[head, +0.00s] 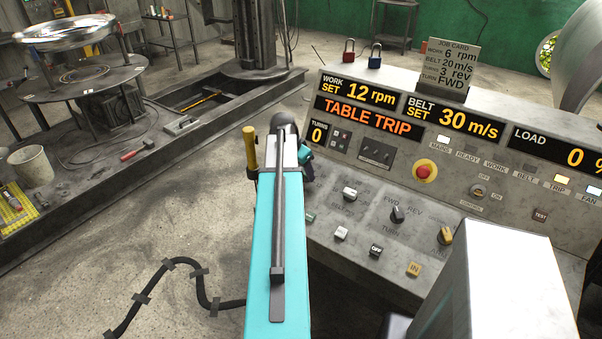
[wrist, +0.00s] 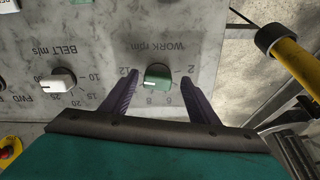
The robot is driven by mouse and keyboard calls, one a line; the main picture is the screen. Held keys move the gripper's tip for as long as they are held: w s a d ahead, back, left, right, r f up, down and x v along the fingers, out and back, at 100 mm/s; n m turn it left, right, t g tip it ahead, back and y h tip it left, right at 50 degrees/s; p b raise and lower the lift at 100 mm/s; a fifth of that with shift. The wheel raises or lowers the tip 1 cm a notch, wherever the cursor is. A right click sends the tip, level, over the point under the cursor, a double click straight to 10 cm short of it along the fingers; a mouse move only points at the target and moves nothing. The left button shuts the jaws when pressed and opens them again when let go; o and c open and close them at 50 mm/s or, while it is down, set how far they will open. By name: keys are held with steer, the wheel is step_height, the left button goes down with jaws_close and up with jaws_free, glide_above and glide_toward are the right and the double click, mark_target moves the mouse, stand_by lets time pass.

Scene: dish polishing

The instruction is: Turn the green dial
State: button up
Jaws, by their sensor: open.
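The green dial (wrist: 158,76) sits on the grey panel under the upside-down label WORK rpm in the wrist view, with a number scale around it. My gripper (wrist: 159,74) is open, its two purple fingers apart on either side of the dial, and I see a gap on each side. I cannot tell exactly which number the dial points to. In the head view my arm hides the green dial. The WORK SET display (head: 358,91) reads 12 rpm. The job card (head: 449,64) reads WORK 6 rpm.
The white belt dial (wrist: 58,82) is left of the green dial in the wrist view. A red emergency button (head: 424,171), a black FWD/REV knob (head: 397,214) and several push buttons share the console. The display (head: 366,115) reads TABLE TRIP. A yellow-handled tool (wrist: 300,65) is at right.

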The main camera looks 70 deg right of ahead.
steer(key=shift+d+f, duration=0.15)
steer(key=shift+f, duration=0.3)
